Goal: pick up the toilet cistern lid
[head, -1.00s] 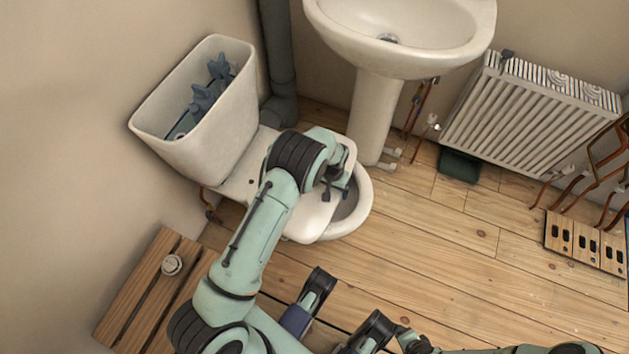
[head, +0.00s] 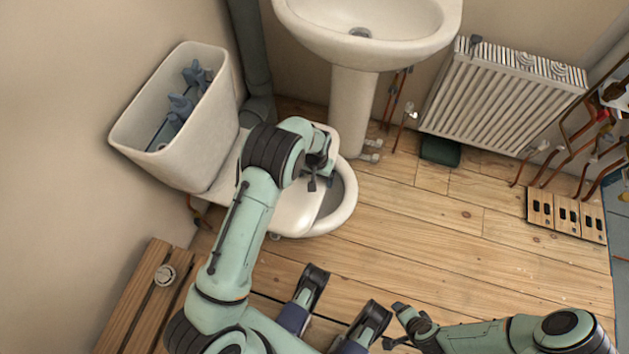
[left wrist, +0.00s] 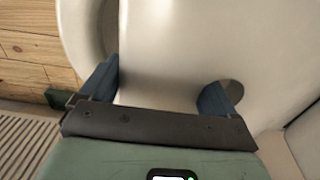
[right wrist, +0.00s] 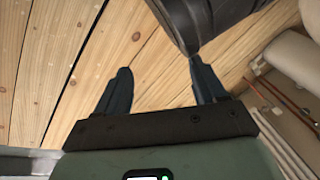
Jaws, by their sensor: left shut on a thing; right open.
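The cistern lid (head: 292,207) is a flat white slab lying level across the back of the toilet bowl (head: 345,205). My left gripper (head: 318,178) reaches over it and is shut on it. In the left wrist view the lid (left wrist: 170,50) fills the space between the fingers (left wrist: 160,88); one finger is at its edge, the other at a dark round hole. I cannot tell whether the lid is clear of the bowl. The cistern (head: 195,140) stands open, with blue-grey fittings (head: 182,104) inside. My right gripper (head: 396,325) is open and empty above the floor (right wrist: 60,60).
A washbasin (head: 385,35) on a pedestal stands behind the toilet, beside a grey pipe (head: 251,60). A radiator (head: 495,100) and copper pipes are at the right. A slatted wooden bench (head: 133,300) holding a small round white part (head: 165,275) is at the lower left. The middle floor is clear.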

